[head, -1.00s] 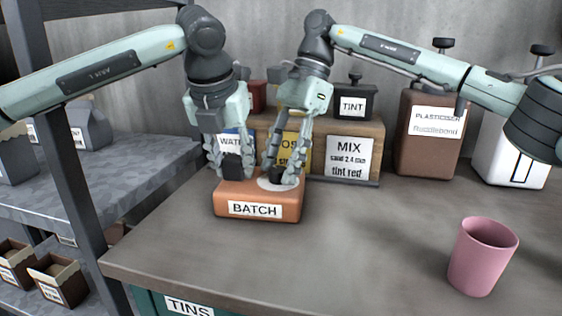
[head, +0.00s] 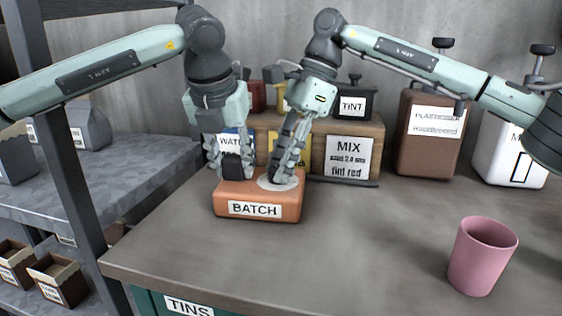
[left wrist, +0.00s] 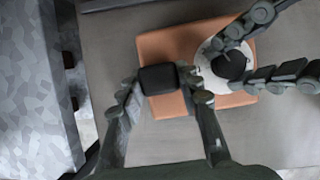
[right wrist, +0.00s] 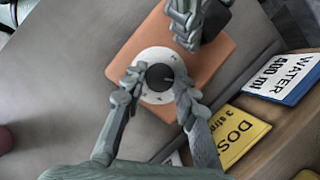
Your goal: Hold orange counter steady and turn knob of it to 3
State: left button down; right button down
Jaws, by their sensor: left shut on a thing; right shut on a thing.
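The orange counter (head: 255,205), labelled BATCH, sits flat on the table. It also shows in the left wrist view (left wrist: 165,45) and the right wrist view (right wrist: 140,40). My left gripper (head: 236,168) is shut on the black block (left wrist: 160,79) on the counter's left part. My right gripper (head: 284,178) is shut on the dark knob (right wrist: 159,77), in the middle of the white dial (right wrist: 157,58). A light pointer line shows on the knob. Dial marks show around it, but I cannot read the numbers. The right fingers partly hide the dial in the head view.
A wooden stand with a MIX card (head: 349,158) is behind the counter, with the TINT jar (head: 353,102) on top. A brown plasticiser container (head: 428,150) stands right of it. A pink cup (head: 482,257) stands at front right. The table's middle is clear.

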jog(key=m+t, duration=0.1)
jog(key=m, duration=0.1)
jog(key=m+t, duration=0.1)
jog(key=m, duration=0.2)
jog(key=shift+s, duration=0.15)
jog(key=shift+m, duration=0.4)
jog(key=c, duration=1.2)
grip_release()
jog(key=v, duration=1.2)
jog(key=shift+s+d, duration=0.1)
